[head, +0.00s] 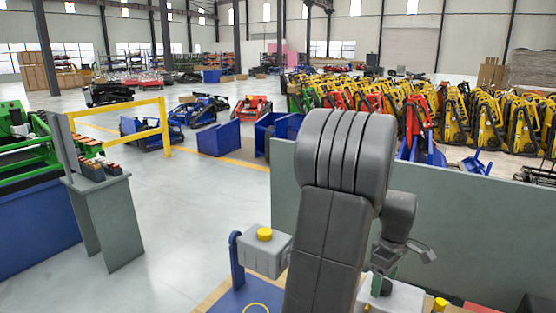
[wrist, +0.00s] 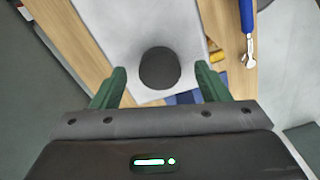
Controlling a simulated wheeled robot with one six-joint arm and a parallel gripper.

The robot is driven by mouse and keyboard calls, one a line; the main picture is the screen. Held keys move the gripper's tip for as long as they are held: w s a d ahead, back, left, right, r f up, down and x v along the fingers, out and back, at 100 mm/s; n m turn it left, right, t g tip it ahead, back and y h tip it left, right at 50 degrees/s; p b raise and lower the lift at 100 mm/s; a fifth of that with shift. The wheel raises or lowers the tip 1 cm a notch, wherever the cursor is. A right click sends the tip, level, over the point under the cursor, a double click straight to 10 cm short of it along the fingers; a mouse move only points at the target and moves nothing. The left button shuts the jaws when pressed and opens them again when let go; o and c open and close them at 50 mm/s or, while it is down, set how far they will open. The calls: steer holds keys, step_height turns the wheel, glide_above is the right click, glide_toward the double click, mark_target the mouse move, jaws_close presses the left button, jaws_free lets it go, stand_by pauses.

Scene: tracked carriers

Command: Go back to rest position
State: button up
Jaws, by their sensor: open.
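My gripper (wrist: 161,70) shows in the wrist view with its two green fingers spread apart. A dark round object (wrist: 160,72) shows between and beyond the fingers, over a light grey surface (wrist: 150,22). Clear gaps show on both sides of it, and I cannot tell how far below the fingers it is. In the head view my grey arm fills the centre and hides much of the work area. Only a small green part of my gripper shows there, low behind the arm.
A grey box with a yellow cap (head: 264,252) stands left of my arm, by a blue panel (head: 240,298). A grey-green partition (head: 480,225) runs behind the arm. A pedestal (head: 112,222) and yellow railing (head: 165,125) stand left. Open floor (head: 200,200) lies between.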

steer(key=n, duration=0.4)
steer(key=shift+n, duration=0.4)
steer(key=n, duration=0.4)
steer(key=shift+n, duration=0.4)
steer(key=shift+m, duration=0.3)
steer(key=shift+a, duration=0.1)
